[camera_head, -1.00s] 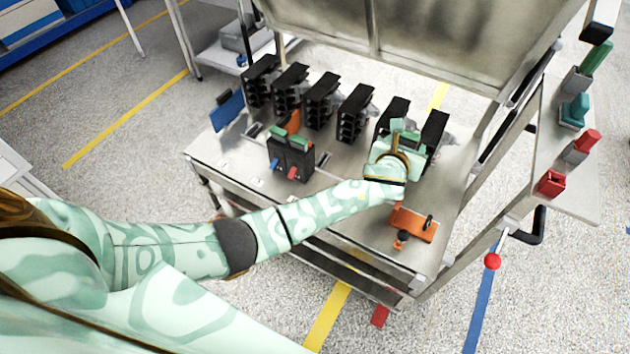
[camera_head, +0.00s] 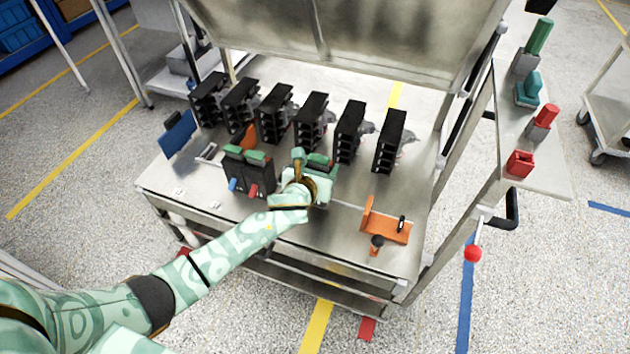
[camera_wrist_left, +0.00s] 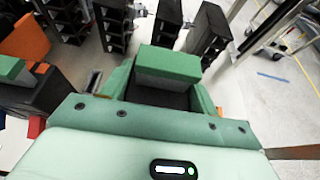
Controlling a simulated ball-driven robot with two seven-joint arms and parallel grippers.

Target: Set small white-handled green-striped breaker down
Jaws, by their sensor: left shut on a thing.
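My left gripper (camera_head: 306,178) is shut on a dark breaker with a green top (camera_head: 318,160), near the middle of the metal workbench (camera_head: 330,245). In the left wrist view the green top of this breaker (camera_wrist_left: 168,66) sits between the fingers of my left gripper (camera_wrist_left: 160,90). Its handle and any white part are hidden, and I cannot tell whether its underside touches the bench. Just left of it stand two dark breakers with green tops, one with a blue handle (camera_head: 234,184) and one with a red handle (camera_head: 254,190). My right gripper is not in view.
A row of several black slotted units (camera_head: 310,120) stands behind the held breaker. An orange clamp-like fixture (camera_head: 388,230) lies to its right, with bare bench around it. A blue plate (camera_head: 178,135) stands at the left end. A side shelf (camera_head: 535,175) holds green and red items.

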